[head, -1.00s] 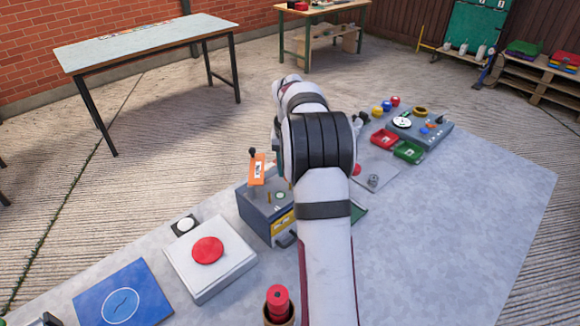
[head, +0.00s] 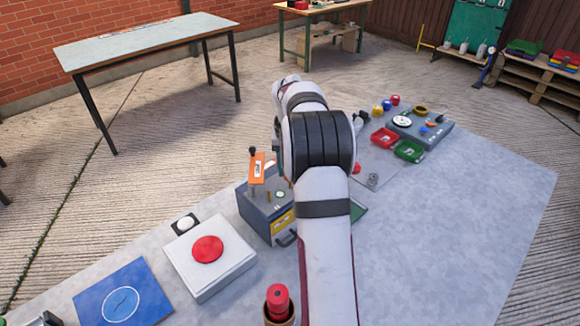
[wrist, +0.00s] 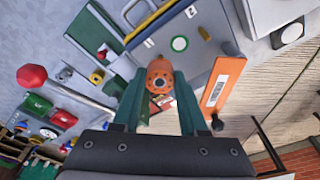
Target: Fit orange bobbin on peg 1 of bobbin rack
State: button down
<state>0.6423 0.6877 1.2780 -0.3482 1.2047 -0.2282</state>
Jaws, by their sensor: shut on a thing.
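The orange bobbin (wrist: 159,76) is between the two green fingers of my gripper (wrist: 160,84) in the wrist view, with its round end and dark centre hole facing the camera. The gripper is shut on it. Beyond the bobbin is a blue-grey box (wrist: 212,68) with number labels, a round white-and-green disc and small brass pegs (wrist: 203,34). The bobbin looks apart from these pegs, but its height over the box is hard to judge. In the head view the same box (head: 256,212) stands left of my arm, which hides the gripper and bobbin.
An upright orange plate (wrist: 223,82) with a black-knobbed lever stands beside the bobbin. A white box with a red button (head: 207,249) and a blue mat (head: 124,293) lie to the left. Red and green trays (head: 408,151) lie beyond. The table's right side is clear.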

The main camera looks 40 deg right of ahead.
jog(key=shift+f, duration=1.85)
dwell(1.8)
jog(key=shift+c, duration=1.8)
grip_release()
jog(key=shift+o, duration=0.3)
jog(key=o, duration=0.3)
jog(key=shift+r, duration=4.45)
